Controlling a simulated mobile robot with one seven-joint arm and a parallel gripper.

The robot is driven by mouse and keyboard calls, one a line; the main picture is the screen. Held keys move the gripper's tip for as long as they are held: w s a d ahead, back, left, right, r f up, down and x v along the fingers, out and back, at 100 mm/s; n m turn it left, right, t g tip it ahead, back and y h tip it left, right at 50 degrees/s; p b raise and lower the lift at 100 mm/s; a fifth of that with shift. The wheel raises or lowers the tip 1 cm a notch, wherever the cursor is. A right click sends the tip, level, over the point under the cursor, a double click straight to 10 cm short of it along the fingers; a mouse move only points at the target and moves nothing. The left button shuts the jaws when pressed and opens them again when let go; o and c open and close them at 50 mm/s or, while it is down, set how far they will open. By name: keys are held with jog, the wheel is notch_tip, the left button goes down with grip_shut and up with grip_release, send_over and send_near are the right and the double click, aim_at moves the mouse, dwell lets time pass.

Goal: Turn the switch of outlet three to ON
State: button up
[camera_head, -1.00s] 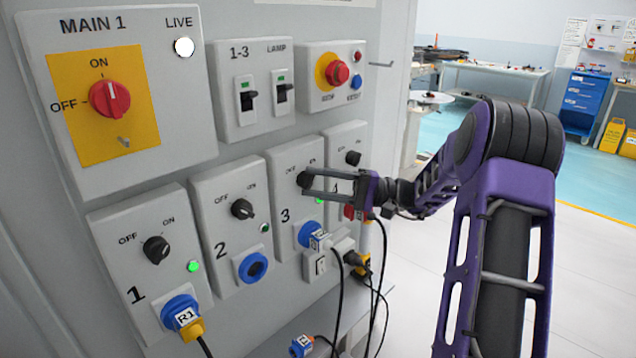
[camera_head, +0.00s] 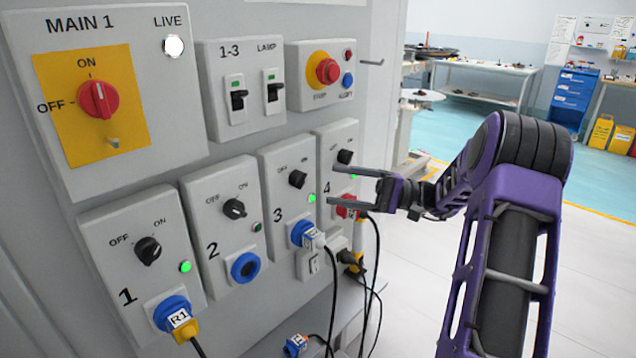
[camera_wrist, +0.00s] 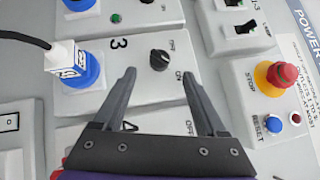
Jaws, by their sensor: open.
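The switch of outlet three (camera_head: 298,179) is a black knob on the grey panel marked 3 (camera_head: 272,166), between OFF and ON marks. Its pointer appears turned toward ON in the wrist view, where the knob (camera_wrist: 159,60) shows beyond my fingertips. The small lamp of outlet three (camera_head: 312,198) glows green. A blue plug (camera_head: 303,234) with a white body sits in its socket. My gripper (camera_head: 331,184) is open and empty, to the right of the knob and apart from it, in front of panel 4.
Panel 1 (camera_head: 120,225) has a lit green lamp; panel 2 (camera_head: 200,240) has a dim one. The main switch (camera_head: 97,98), lamp switches and red emergency button (camera_head: 327,70) are above. Black cables (camera_head: 372,262) hang below my gripper.

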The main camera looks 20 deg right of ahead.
jog(key=v, duration=1)
jog(key=shift+d, duration=0.15)
